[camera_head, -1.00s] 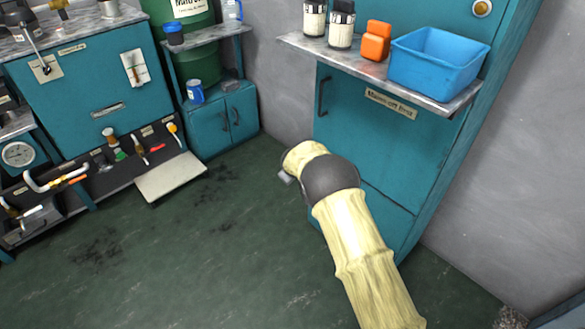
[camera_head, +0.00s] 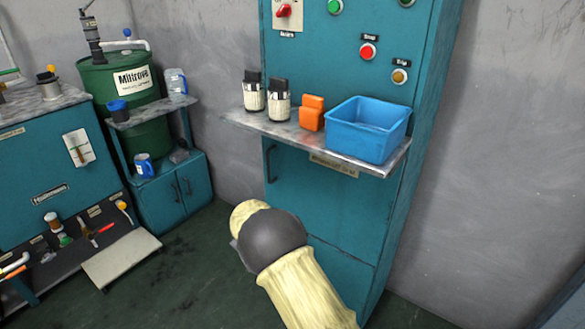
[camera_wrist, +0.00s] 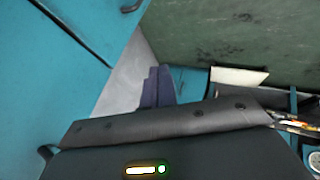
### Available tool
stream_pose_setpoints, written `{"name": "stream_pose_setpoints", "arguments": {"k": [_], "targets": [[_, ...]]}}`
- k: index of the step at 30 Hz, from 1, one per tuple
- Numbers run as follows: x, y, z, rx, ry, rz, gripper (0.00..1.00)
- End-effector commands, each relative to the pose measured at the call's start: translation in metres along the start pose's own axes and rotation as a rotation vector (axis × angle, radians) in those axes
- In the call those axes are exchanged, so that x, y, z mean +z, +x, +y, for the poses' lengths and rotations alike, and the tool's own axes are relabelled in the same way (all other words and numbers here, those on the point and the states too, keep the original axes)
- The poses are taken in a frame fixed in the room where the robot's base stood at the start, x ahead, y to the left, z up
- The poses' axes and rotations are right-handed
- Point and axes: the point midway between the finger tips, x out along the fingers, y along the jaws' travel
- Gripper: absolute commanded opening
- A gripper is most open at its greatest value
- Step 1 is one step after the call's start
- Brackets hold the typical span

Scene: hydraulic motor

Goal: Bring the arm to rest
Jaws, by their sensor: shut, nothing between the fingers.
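My arm, in a cream sleeve with a dark grey joint, rises from the bottom of the head view in front of the teal cabinet (camera_head: 330,205). My gripper is mostly hidden behind the arm there. In the wrist view the dark blue fingers of my gripper (camera_wrist: 157,88) show beyond the black wrist housing. They are together, with nothing held between them. The floor and the teal cabinet side lie beyond them.
A metal shelf (camera_head: 262,124) on the cabinet holds a blue bin (camera_head: 367,130), an orange block (camera_head: 312,113) and two jars (camera_head: 267,95). At left stand a teal workbench (camera_head: 35,170), a green drum (camera_head: 115,85) and a blue mug (camera_head: 144,165). Open floor (camera_head: 185,262) lies left of my arm.

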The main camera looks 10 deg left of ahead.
Motion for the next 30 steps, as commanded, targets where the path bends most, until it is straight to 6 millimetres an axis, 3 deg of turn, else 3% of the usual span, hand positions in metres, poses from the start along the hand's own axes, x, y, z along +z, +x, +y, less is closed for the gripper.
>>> {"name": "stream_pose_setpoints", "arguments": {"k": [4, 8, 12, 18, 24, 30], "targets": [[0.011, -0.009, 0.016, 0.003, 0.037, -0.017, 0.0], [0.043, -0.033, 0.052, 0.007, 0.138, -0.065, 0.0], [0.098, -0.075, 0.093, 0.005, 0.292, -0.138, 0.0], [0.178, -0.143, 0.127, -0.002, 0.508, -0.23, 0.0], [0.255, -0.216, 0.131, -0.009, 0.709, -0.31, 0.0], [0.319, -0.281, 0.108, -0.014, 0.885, -0.376, 0.0]]}}
